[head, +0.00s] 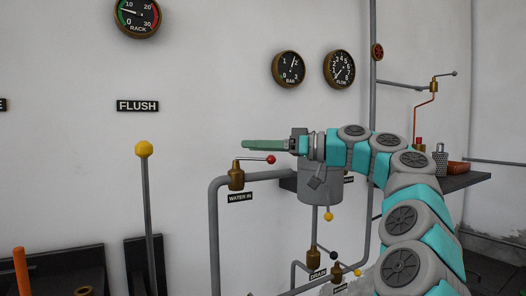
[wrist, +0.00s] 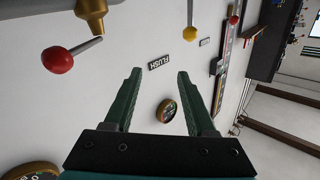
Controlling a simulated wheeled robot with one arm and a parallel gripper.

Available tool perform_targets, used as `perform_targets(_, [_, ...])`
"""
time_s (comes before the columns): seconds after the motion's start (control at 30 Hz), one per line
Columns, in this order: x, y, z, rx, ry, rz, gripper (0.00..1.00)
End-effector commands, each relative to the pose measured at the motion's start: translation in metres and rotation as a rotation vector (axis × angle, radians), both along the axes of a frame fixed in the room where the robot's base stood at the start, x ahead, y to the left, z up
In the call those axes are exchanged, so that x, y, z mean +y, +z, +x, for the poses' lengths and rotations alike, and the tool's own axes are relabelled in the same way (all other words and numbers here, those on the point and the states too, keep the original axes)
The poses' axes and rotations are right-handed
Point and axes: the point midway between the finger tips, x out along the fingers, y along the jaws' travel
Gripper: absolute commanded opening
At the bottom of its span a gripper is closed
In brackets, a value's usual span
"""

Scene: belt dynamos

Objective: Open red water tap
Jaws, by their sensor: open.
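The water tap is a brass valve (head: 236,178) on a grey pipe, with a lever ending in a red ball (head: 271,159). It has a "WATER IN" plate (head: 240,197) below it. The lever points right, roughly level. In the wrist view the red ball (wrist: 57,60) and brass valve (wrist: 91,12) are at upper left, left of my fingers. My gripper (head: 243,145) appears just above the tap in the head view, its green fingers pointing left. In the wrist view my gripper (wrist: 159,74) has its fingers apart, with nothing between them. It is clear of the red ball.
A yellow-knobbed lever (head: 143,150) stands at left under the "FLUSH" sign (head: 137,106). A grey tank (head: 318,190) hangs below my wrist. Gauges (head: 289,69) are on the wall above. A dark shelf (head: 460,182) holds small items at right.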

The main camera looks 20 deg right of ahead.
Motion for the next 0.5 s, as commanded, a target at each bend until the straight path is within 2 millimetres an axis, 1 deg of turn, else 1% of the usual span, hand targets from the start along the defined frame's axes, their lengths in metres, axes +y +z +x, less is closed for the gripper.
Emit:
perform_targets(0.03, [0.001, 0.001, -0.007, -0.004, 0.001, 0.001, 0.56])
perform_targets(0.1, [0.002, 0.002, -0.015, -0.004, 0.002, 0.001, 0.56])
perform_targets(0.3, [0.005, 0.004, -0.035, -0.004, 0.003, 0.000, 0.56])
perform_targets(0.5, [0.007, 0.005, -0.050, -0.001, 0.002, 0.001, 0.56])
